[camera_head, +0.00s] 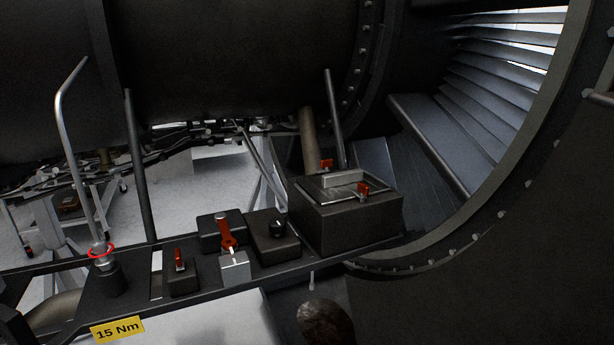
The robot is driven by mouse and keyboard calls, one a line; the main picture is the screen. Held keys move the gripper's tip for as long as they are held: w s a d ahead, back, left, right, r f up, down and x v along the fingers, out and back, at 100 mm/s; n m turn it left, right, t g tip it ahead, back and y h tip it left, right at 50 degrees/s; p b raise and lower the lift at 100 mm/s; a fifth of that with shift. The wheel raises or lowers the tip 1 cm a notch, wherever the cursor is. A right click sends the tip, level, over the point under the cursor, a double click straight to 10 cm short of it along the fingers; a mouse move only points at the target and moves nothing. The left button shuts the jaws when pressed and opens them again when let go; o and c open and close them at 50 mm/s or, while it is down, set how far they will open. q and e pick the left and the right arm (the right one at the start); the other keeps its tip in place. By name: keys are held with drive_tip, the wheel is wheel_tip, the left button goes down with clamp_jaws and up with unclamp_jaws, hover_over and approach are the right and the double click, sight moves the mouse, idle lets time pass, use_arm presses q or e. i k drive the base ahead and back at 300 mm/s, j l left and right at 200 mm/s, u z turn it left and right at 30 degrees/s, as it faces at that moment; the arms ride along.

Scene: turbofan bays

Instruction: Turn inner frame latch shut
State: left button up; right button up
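Several small red parts sit along the dark rail, and I cannot tell for sure which one is the inner frame latch. Two red latches are on the dark box at the centre right: one at its back edge (326,164) and one at its front right (363,190). The box (345,228) has a framed lid with a pale bar on it. A red lever (225,232) stands between dark blocks, behind a pale grey block. A smaller upright red tab (180,259) is on a low dark block to the left. Neither of my grippers is in view.
A bent metal rod (66,140) with a red ring (101,251) stands in a socket at left. Dark upright bars (139,165) rise from the rail. A yellow "15 Nm" label (118,329) is at the front. The curved cowl edge (500,190) closes off the right.

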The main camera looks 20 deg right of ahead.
sight(326, 164)
drive_tip(key=k+l, duration=0.2)
drive_tip(key=k, duration=0.2)
drive_tip(key=z, duration=1.6)
